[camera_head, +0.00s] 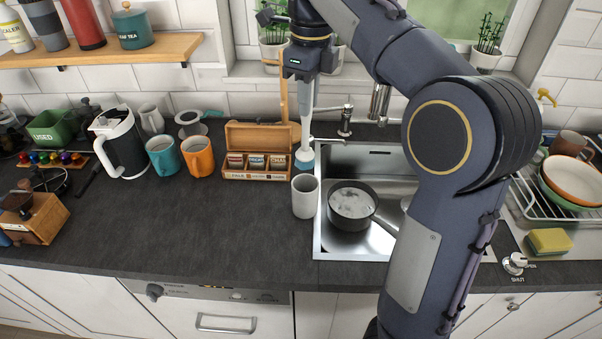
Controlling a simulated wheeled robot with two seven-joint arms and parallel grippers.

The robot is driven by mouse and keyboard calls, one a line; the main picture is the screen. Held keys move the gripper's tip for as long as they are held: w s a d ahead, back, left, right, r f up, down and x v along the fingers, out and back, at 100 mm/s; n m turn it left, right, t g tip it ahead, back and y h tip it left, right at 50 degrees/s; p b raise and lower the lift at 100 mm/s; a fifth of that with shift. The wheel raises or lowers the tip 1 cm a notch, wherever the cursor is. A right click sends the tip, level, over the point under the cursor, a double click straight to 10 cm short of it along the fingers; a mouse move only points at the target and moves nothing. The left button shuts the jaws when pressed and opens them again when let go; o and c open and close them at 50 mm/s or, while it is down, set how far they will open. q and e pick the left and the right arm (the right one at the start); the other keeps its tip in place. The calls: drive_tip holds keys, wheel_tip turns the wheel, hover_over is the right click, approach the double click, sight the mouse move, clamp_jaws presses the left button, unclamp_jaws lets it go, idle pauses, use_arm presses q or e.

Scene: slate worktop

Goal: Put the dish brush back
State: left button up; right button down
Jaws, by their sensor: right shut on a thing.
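The dish brush (307,118) has a long pale handle and a blue-grey head at its lower end. It hangs roughly upright, head down. My right gripper (306,80) is shut on the upper part of its handle. A pale, open cup-like holder (305,198) stands on the dark worktop just left of the sink. The brush head shows just above the holder's far rim, apart from it in the picture; how far it is in depth I cannot tell. My left gripper is not in view.
A wooden tea box (258,174) with its lid up stands left of the brush. The sink (333,243), with a pan (351,205) in it, is to the right. Orange (198,156) and teal (163,157) mugs stand further left. The front worktop is clear.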

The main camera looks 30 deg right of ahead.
sight(309, 121)
wheel_tip(309, 121, down, 15)
drive_tip(key=shift+f+b, duration=0.1)
drive_tip(key=shift+b, duration=0.65)
drive_tip(key=c, duration=1.3)
unclamp_jaws()
drive_tip(key=shift+s, duration=0.1)
wheel_tip(309, 121, up, 12)
drive_tip(key=shift+d+r+p, duration=0.1)
drive_tip(key=shift+d+p, duration=0.05)
drive_tip(key=shift+p, duration=0.55)
drive_tip(key=s+a+f+n+t+y, duration=0.1)
drive_tip(key=s+a+f+n+t, duration=0.1)
drive_tip(key=s+f+n, duration=0.3)
drive_tip(key=s+a+f+n+t+y, duration=0.1)
drive_tip(key=s+a+f+n+t, duration=0.1)
drive_tip(key=s+f+n, duration=0.3)
drive_tip(key=s+a+f+n+t+y, duration=0.1)
drive_tip(key=s+a+f+n, duration=0.2)
drive_tip(key=s+f+n, duration=0.3)
drive_tip(key=shift+s+a+f+n+t+y, duration=0.15)
drive_tip(key=shift+s+n, duration=0.8)
drive_tip(key=shift+n, duration=0.9)
drive_tip(key=shift+s+a+r+n+t+y, duration=0.1)
drive_tip(key=shift+s+n, duration=0.85)
drive_tip(key=shift+n, duration=0.95)
drive_tip(key=shift+s+a+f+n+t+y, duration=0.15)
drive_tip(key=shift+s+n, duration=0.8)
drive_tip(key=shift+n, duration=0.9)
drive_tip(key=shift+r, duration=0.1)
